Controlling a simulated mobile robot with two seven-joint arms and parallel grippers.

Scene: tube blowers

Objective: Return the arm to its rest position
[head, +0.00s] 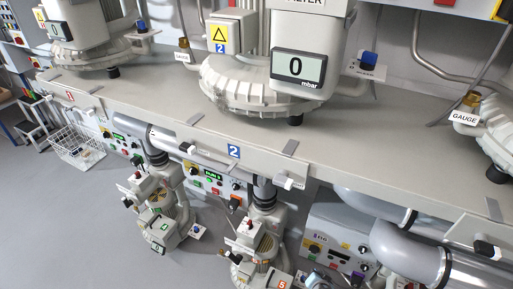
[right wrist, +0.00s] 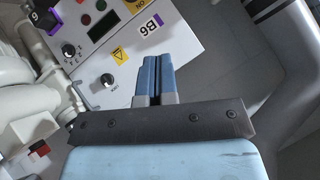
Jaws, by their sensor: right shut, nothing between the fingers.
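My right gripper (right wrist: 151,82) shows in the right wrist view. Its two blue-grey fingers are shut against each other with nothing between them. They point up the picture, toward a white control panel (right wrist: 124,77) that bears a "B6" label, knobs and a yellow warning triangle. The gap between fingertips and panel cannot be judged. I cannot make out the right gripper clearly in the head view. My left gripper is in neither view.
A long grey bench (head: 144,97) carries a blower (head: 240,85) with a display reading 0 mbar. Pump units (head: 160,215) with valves and panels stand below it. Thick grey pipes (head: 405,250) run at lower right. A wire basket (head: 78,147) and open floor (head: 60,220) lie at left.

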